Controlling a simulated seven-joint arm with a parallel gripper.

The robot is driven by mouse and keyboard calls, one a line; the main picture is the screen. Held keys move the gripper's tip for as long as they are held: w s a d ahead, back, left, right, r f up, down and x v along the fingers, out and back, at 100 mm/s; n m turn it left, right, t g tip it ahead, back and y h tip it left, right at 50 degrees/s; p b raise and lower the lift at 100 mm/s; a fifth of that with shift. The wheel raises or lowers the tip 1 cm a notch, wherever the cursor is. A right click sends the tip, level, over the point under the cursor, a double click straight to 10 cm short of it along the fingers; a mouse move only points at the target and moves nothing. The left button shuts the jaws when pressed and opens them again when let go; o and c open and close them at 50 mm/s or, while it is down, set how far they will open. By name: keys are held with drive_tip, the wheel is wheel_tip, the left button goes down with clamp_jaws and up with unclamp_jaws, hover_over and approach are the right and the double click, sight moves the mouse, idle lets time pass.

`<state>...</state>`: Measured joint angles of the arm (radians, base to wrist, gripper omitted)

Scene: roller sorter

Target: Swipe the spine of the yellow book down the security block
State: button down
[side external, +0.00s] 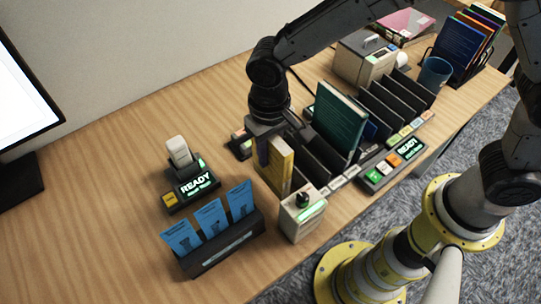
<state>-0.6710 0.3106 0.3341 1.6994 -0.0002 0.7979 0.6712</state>
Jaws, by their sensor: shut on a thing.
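My gripper (268,146) points down and is shut on the yellow book (281,168). The book is upright, with its yellow face toward the camera's right; its lower edge is close to the desk, and I cannot tell whether it touches. A cream block (300,222) with a dark round top piece and a lit green strip stands just in front and to the right of the book. It looks like the security block, but no label is readable. I cannot tell whether book and block touch. The fingers partly cover the book's upper left part.
Black dividers (383,108) stand right of the book, with a teal book (338,120) among them. A READY display (195,187) with a pale handset (179,151) and a holder of blue cards (211,220) stand left.

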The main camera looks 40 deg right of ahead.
drive_tip(key=shift+r, duration=5.1)
drive_tip(key=shift+r, duration=0.45)
wheel_tip(320, 180, up, 10)
drive_tip(key=w+d, duration=0.4)
drive_tip(key=d, duration=0.9)
drive_tip(key=w+d, duration=0.4)
drive_tip(key=d, duration=0.9)
wheel_tip(320, 180, down, 18)
drive_tip(key=shift+w+r, duration=0.2)
drive_tip(key=shift+w, duration=0.05)
